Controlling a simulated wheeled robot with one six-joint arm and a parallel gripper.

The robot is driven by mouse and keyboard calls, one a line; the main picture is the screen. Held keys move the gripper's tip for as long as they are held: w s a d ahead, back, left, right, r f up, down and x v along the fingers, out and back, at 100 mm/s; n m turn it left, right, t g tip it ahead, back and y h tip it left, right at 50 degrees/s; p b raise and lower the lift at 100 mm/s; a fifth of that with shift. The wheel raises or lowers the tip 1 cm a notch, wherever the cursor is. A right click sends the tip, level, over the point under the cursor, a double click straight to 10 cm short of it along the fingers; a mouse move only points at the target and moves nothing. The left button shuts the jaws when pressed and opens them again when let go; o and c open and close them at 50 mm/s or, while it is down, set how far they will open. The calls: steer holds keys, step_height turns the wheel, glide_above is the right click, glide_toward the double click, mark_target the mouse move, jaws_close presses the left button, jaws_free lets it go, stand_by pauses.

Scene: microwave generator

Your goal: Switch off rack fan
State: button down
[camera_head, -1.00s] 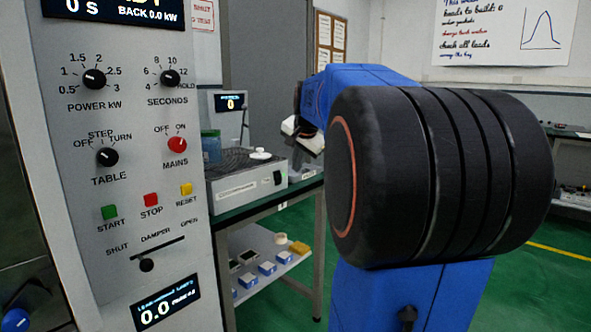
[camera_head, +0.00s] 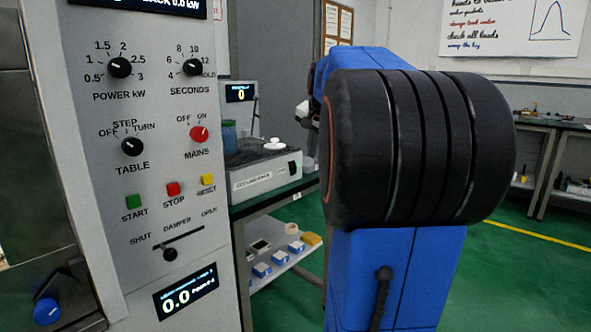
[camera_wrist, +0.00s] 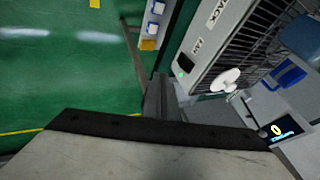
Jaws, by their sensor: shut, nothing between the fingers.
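The rack fan unit is a pale box (camera_head: 262,183) with a dark grille top, standing on the green-topped bench beside the control panel. A black switch (camera_head: 292,167) sits at the right end of its front. In the wrist view the box (camera_wrist: 218,45) appears tilted, with "RACK FAN" lettering, the black switch (camera_wrist: 186,62) and a small green light near it. My gripper (camera_wrist: 150,128) is shut and empty at the bottom of the wrist view, apart from the switch. In the head view my gripper (camera_head: 303,112) is mostly hidden behind my arm.
The control panel (camera_head: 150,95) with knobs and buttons stands close at left. A lower shelf (camera_head: 275,272) holds small boxes. Green floor is clear at right.

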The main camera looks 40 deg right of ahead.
mark_target(293, 168)
steer(key=shift+f, duration=0.1)
steer(key=w+d+f, duration=0.1)
steer(key=w+f, duration=0.1)
steer(key=f, duration=0.1)
steer(key=w+f, duration=0.3)
steer(key=w+d+f, duration=0.1)
steer(key=w+f, duration=0.2)
steer(key=shift+w+d, duration=0.25)
steer(key=shift+d, duration=0.1)
stand_by(0.3)
steer(key=shift+w+f+t, duration=0.2)
steer(key=shift+w+t, duration=0.1)
steer(key=shift+t, duration=0.2)
